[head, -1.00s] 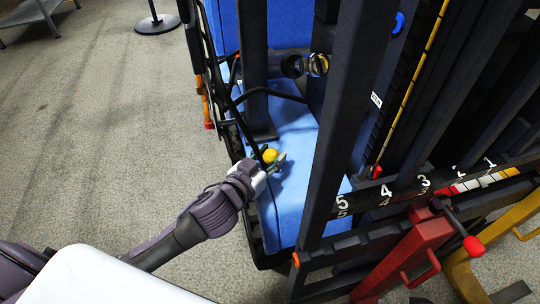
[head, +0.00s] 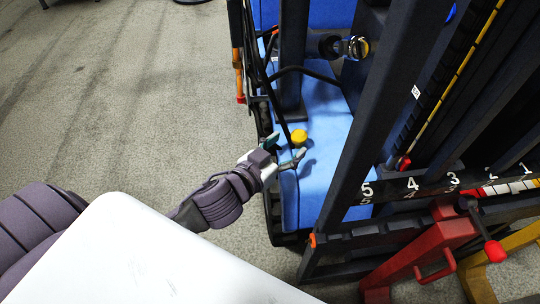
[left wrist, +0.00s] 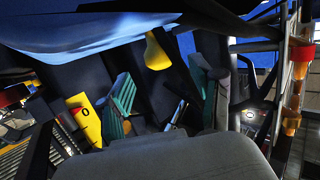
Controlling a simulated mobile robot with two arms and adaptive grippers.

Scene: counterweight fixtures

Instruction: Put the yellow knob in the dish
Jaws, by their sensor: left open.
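The yellow knob (head: 299,137) shows over the blue pad of the dark frame, just beyond my left gripper's fingertips. My left gripper (head: 284,150) is open, with one finger to the left of the knob and one below it. In the left wrist view, a yellow piece that looks like the knob (left wrist: 157,52) shows between and beyond the spread green fingers (left wrist: 160,90). Whether a finger touches it I cannot tell. I see no dish. My right gripper is not in view.
The blue pad (head: 325,165) lies inside a dark upright frame (head: 385,100) with numbered slots. Thin black bars stand close to my left gripper. Red (head: 425,255) and yellow (head: 490,265) stands are at the lower right. Open grey floor (head: 130,100) lies on the left.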

